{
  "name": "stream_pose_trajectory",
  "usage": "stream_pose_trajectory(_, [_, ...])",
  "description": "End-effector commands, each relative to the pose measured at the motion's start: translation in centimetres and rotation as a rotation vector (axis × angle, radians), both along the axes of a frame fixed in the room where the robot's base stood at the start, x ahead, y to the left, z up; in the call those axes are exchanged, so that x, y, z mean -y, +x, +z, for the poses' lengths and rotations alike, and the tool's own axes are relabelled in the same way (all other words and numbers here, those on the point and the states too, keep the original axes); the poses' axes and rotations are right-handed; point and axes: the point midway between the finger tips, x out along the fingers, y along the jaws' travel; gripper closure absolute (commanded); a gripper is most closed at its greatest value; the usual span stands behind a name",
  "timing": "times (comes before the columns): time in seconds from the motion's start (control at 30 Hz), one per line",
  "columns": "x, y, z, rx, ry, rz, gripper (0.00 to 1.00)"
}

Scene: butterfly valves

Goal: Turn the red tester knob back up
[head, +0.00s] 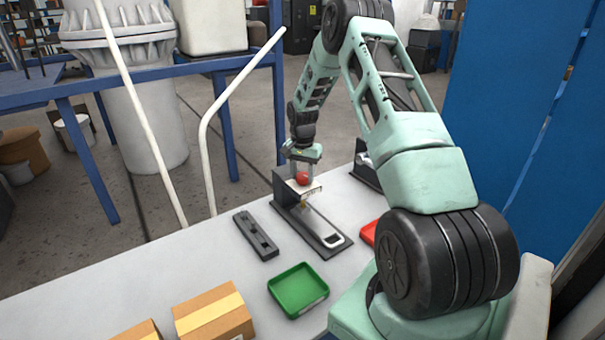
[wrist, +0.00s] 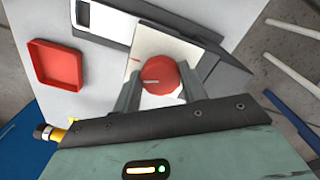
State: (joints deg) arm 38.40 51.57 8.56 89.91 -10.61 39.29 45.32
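The red tester knob (head: 303,178) sits on the raised end of a dark-based tester (head: 316,228) on the grey bench. In the wrist view the round knob (wrist: 165,73) lies between my two fingers, over a pale plate (wrist: 154,45). A pale pointer mark on the knob points left in that view, and a small red mark shows on the plate above left of it. My gripper (head: 301,168) points down over the knob. Its fingers (wrist: 160,82) stand on either side of the knob, very close to it. I cannot tell whether they press on it.
A dark slotted block (head: 256,235) lies left of the tester. A green tray (head: 298,290) and cardboard boxes (head: 213,315) are nearer, and a red tray (wrist: 55,65) is on the tester's other side. A white rail (head: 207,150) stands beyond the bench edge.

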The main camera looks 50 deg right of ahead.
Motion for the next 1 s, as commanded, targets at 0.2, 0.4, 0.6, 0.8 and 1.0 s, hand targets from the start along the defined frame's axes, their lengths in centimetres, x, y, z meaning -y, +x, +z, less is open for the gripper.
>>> stream_pose_trajectory(0.2, [0.00,0.00,0.03,0.000,0.000,0.002,0.80])
stream_pose_trajectory(0.4, [0.01,-0.01,-0.01,0.000,0.000,0.035,0.80])
stream_pose_trajectory(0.6, [0.04,-0.03,-0.10,0.000,0.000,0.138,0.80])
stream_pose_trajectory(0.8, [0.10,-0.07,-0.12,0.000,-0.001,0.307,0.80])
stream_pose_trajectory(1.0, [0.17,-0.11,-0.08,0.001,-0.002,0.498,0.80])
